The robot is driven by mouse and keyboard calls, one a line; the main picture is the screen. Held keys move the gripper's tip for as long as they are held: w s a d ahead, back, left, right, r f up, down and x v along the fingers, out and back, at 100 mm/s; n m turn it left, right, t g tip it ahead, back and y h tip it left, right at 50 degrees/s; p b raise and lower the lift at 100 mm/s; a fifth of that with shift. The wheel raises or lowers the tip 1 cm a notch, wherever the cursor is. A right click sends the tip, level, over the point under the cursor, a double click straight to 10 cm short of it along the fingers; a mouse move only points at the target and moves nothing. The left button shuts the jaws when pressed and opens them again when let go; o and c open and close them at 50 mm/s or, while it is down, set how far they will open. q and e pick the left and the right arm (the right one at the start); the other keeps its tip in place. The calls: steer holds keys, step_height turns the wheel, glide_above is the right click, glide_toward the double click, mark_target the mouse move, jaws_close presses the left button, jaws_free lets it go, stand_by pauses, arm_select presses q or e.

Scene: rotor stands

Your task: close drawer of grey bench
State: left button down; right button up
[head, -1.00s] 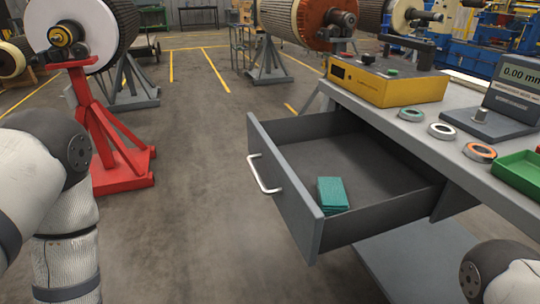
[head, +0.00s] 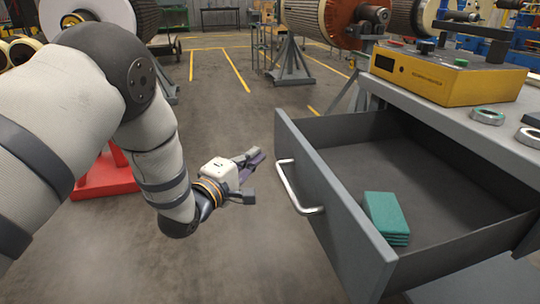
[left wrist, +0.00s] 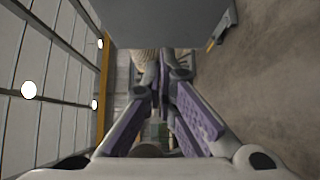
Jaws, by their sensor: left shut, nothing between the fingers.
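The grey bench (head: 445,98) stands at the right of the head view. Its grey drawer (head: 325,195) is pulled well out, with a light bar handle (head: 292,190) on its front. A teal stack of pads (head: 385,215) lies inside it. My left gripper (head: 255,158) is shut and empty, left of the drawer front and apart from the handle. In the left wrist view, its purple-padded fingers (left wrist: 163,65) point towards a grey panel (left wrist: 165,22), which looks like the drawer front. My right gripper is not in view.
A red stand (head: 105,178) is partly hidden behind my left arm. Rotors on stands (head: 290,62) are further back. The floor left of the drawer is open.

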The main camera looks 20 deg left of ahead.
arm_select(q)
steer(key=shift+w+d, duration=0.65)
steer(key=shift+d, duration=0.2)
steer(key=shift+w+d, duration=0.6)
steer(key=shift+d, duration=0.2)
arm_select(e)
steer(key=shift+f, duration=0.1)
